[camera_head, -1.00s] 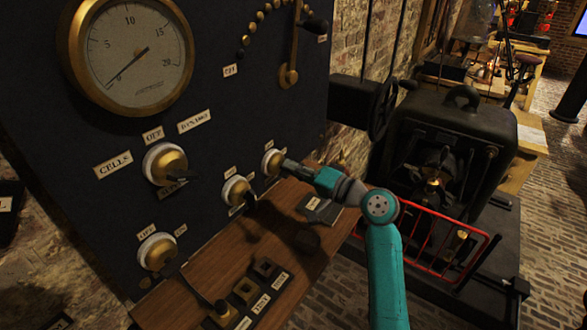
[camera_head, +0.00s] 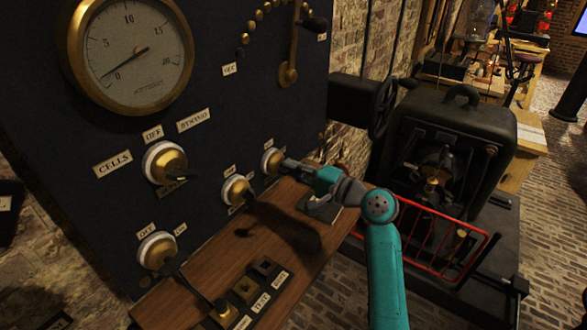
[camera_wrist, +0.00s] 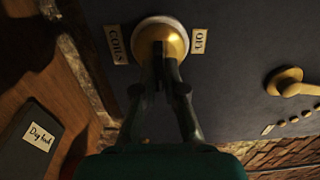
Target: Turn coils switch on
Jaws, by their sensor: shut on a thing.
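The coils switch (camera_wrist: 172,38) is a brass dome on a white round base on the dark panel. In the wrist view the "COILS" label (camera_wrist: 115,44) is on its left and the "OFF" label (camera_wrist: 199,41) on its right. My gripper (camera_wrist: 165,66) has its fingers close together at the dome, shut on the switch's dark lever, which they largely hide. The lever seems to point down in that view, between the two labels. The switch also shows in the head view (camera_head: 270,160), with my gripper (camera_head: 287,165) reaching it from the right.
Two similar switches (camera_head: 236,190) (camera_head: 157,251) and a larger one (camera_head: 164,162) sit to the left on the panel. A black machine with red railing (camera_head: 420,222) stands right.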

